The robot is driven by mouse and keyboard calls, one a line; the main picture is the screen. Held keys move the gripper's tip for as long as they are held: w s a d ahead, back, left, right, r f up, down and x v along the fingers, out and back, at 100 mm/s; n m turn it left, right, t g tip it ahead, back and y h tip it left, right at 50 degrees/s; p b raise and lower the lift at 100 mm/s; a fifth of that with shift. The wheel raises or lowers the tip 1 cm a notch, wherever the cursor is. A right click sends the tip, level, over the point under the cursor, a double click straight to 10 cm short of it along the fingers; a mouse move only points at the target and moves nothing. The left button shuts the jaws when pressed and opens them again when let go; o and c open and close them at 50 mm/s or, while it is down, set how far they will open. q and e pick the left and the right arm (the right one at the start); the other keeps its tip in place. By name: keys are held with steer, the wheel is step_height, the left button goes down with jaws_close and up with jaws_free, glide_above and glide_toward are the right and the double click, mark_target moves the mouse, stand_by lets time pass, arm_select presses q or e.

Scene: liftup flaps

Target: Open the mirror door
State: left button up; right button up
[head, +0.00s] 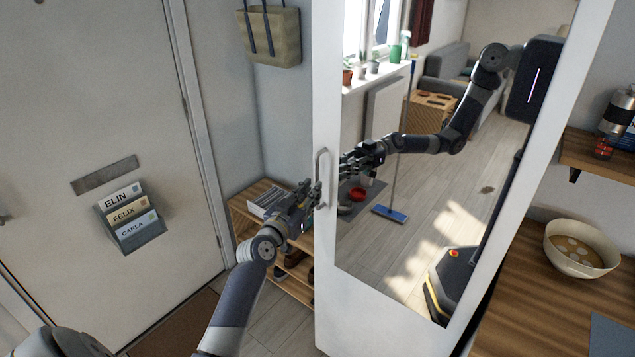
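The mirror door (355,307) is a tall white-framed panel in the middle of the head view, with a large mirror (415,230) in it. A slim vertical pull handle (326,165) sits on its left frame. My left gripper (315,190) comes from the lower left, with its fingertips at the lower part of the handle. I cannot tell whether the fingers close around the handle or only lie beside it. The mirror reflects my arm and gripper. My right gripper is not in view.
A wooden shoe shelf (246,214) stands behind my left gripper, below a hanging bag (270,38). A grey front door with a letter holder (137,232) is at left. At right, a wooden counter (530,290) holds a bowl (581,250). The room inside the mirror is reflection.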

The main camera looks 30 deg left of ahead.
mark_target(317, 206)
arm_select(q)
steer(key=w, duration=0.4)
steer(key=shift+w+a, duration=0.1)
steer(key=shift+a, duration=0.15)
jaws_close()
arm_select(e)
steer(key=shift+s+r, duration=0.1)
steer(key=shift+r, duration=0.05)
